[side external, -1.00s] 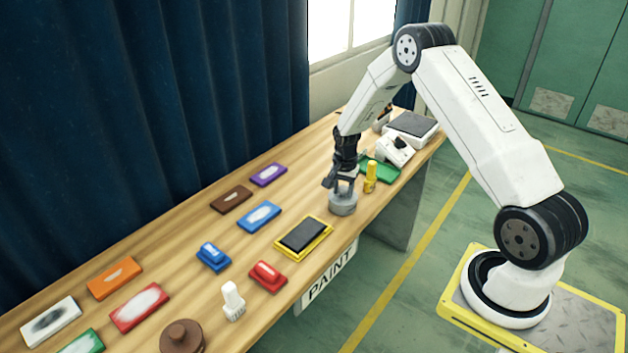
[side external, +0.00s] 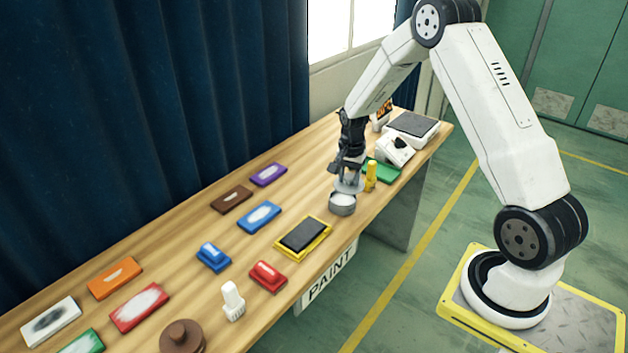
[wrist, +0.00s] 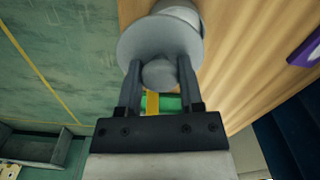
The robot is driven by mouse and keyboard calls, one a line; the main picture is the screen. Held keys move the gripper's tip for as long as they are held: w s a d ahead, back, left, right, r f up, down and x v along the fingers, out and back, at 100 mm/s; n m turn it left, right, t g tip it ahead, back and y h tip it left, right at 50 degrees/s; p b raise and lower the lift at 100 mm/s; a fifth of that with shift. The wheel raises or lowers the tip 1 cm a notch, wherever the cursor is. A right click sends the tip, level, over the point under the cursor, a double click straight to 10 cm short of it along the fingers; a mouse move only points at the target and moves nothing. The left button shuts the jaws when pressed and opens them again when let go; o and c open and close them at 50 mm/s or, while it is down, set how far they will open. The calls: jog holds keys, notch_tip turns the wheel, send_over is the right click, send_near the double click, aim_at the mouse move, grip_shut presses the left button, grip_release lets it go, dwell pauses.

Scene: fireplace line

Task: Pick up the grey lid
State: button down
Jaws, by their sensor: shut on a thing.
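The grey lid (side external: 350,186) is held by my gripper (side external: 347,172) above the round grey tin (side external: 342,205) on the wooden table. The tin's pale inside shows below the lid. In the wrist view, the fingers of my gripper (wrist: 158,78) are shut on the lid's round knob, with the lid's disc (wrist: 135,42) just beyond them. Part of the tin (wrist: 183,14) shows behind the lid in that view.
A yellow bottle-like piece (side external: 371,176) stands close to the right of the lid. A green flat piece (side external: 384,171) and a white device (side external: 396,151) lie behind it. A yellow-framed black pad (side external: 303,235) lies at front left. Several coloured blocks cover the table's left part.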

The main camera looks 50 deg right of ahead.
aim_at(355, 190)
jog(key=s+r, duration=0.1)
jog(key=s+a+r, duration=0.1)
jog(key=r, duration=0.1)
jog(key=shift+s+r, duration=0.25)
jog(key=shift+s, duration=0.1)
jog(key=s+a+r, duration=0.3)
jog(key=s, duration=0.5)
jog(key=shift+r, duration=0.3)
jog(key=shift+a, duration=0.1)
